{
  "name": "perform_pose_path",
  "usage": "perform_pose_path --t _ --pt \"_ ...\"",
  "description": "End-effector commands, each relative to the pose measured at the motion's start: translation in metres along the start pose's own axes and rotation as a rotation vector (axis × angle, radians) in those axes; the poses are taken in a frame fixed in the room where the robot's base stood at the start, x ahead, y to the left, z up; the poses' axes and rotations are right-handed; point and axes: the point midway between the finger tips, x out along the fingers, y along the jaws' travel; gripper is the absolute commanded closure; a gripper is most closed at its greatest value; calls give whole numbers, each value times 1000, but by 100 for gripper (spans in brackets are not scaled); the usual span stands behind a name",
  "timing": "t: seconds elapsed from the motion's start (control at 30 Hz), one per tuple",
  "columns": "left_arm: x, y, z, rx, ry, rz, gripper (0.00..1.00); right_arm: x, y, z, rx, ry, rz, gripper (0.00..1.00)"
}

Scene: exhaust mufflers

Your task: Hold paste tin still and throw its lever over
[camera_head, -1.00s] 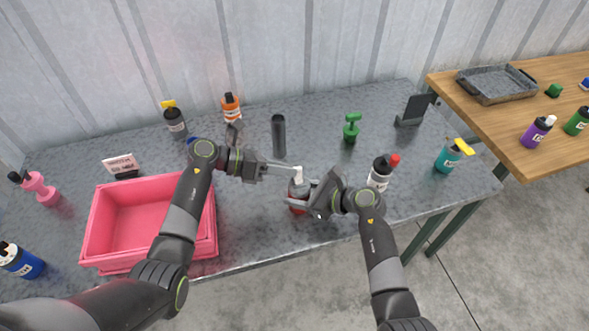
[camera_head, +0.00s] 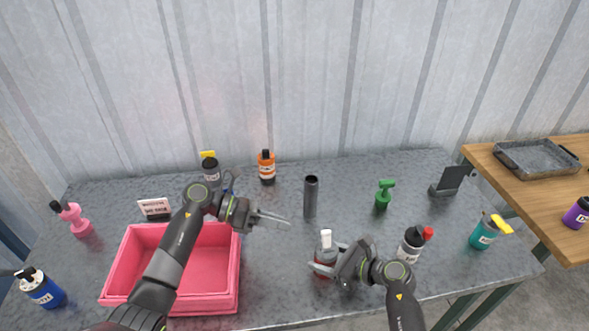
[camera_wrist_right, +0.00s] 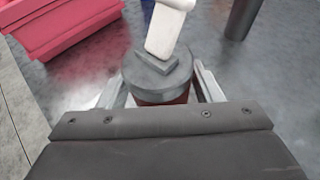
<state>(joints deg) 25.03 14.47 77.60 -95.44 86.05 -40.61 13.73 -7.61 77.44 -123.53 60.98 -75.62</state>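The paste tin (camera_head: 326,257) is a dark red can with a grey lid at the table's front. It stands upright, and its white lever (camera_head: 326,239) sticks up from the lid. In the right wrist view the tin (camera_wrist_right: 158,78) is between the fingers, and the lever (camera_wrist_right: 166,32) rises with a slight lean to the right. My right gripper (camera_head: 328,270) is closed around the tin's body; the body hides part of the fingers. My left gripper (camera_head: 286,221) is empty, its fingers together, left of the lever and apart from it.
A pink crate (camera_head: 236,285) stands left of the tin. A dark cylinder (camera_head: 310,198) stands behind it, and a red-capped bottle (camera_head: 410,245) is close on the right. A green spray bottle (camera_head: 383,195) and orange bottle (camera_head: 266,167) are farther back.

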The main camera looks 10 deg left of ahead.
Motion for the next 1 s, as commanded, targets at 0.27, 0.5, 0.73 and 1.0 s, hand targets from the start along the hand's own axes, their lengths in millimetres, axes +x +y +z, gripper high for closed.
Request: perform_pose_path --t 0.27,0.5,0.73,1.0 --pt "0 0 0 0 0 0 76 0 0 0 0 0 0 23" --pt "0 0 0 0 0 0 76 -6 -1 0 -1 0 -1 23" --pt "0 0 0 0 0 0 76 -42 -1 -1 -3 2 -4 23" --pt "0 0 0 0 0 0 76 -95 0 -1 -2 3 -2 23"
